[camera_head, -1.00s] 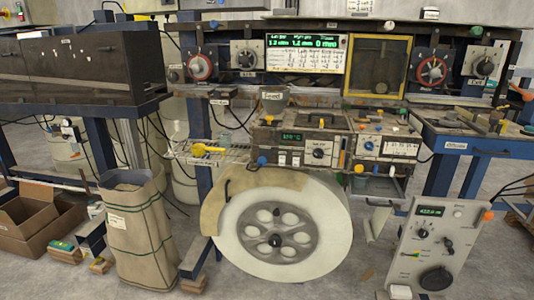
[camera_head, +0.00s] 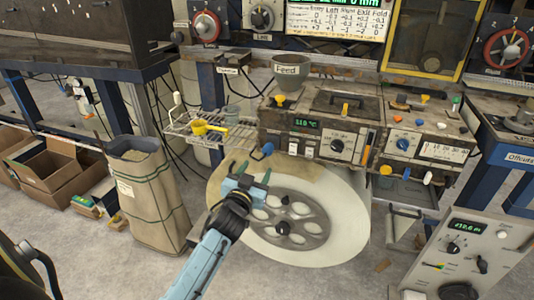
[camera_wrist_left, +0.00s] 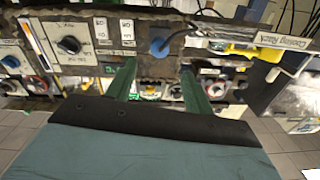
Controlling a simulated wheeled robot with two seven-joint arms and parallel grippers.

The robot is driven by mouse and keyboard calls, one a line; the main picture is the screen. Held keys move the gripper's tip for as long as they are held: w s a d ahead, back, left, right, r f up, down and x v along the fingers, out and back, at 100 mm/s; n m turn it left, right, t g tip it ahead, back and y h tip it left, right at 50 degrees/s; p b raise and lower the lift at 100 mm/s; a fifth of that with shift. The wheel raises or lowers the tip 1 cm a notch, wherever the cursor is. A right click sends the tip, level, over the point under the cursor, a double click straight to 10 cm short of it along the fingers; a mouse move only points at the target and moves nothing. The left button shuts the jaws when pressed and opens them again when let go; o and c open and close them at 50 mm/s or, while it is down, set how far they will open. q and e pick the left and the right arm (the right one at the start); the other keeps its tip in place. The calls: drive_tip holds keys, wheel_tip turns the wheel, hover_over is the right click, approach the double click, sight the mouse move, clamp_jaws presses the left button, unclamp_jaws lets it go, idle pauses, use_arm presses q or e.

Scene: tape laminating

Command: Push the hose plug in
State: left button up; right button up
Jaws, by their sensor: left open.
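A blue plug (camera_head: 262,151) sits at the lower left of the machine's front panel, just above the big white roll. It also shows in the left wrist view (camera_wrist_left: 160,46), as a round blue piece at the panel edge. I cannot tell how deep it sits. My left gripper (camera_head: 246,171) is open and empty, in front of the roll and a little below the plug. In the left wrist view its two green fingers (camera_wrist_left: 157,68) point toward the panel, with the plug beyond and roughly between the tips. My right gripper is not in view.
The white roll (camera_head: 345,210) stands below the machine (camera_head: 310,125). A wire shelf (camera_head: 182,126) with a yellow scoop (camera_head: 208,127) is left of the plug. A paper sack (camera_head: 150,205) stands on the floor at left. A control box (camera_head: 470,250) stands at right.

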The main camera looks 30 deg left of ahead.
sight(266, 154)
use_arm(q)
drive_tip(key=b+x, duration=0.1)
drive_tip(key=x, duration=0.7)
drive_tip(key=shift+w+a, duration=0.15)
drive_tip(key=shift+w, duration=0.55)
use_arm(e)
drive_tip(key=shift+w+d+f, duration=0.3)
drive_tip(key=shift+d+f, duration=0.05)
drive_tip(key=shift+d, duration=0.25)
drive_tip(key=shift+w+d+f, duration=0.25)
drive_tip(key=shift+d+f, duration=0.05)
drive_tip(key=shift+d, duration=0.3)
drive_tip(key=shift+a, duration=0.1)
use_arm(q)
drive_tip(key=shift+c, duration=1.1)
clamp_jaws()
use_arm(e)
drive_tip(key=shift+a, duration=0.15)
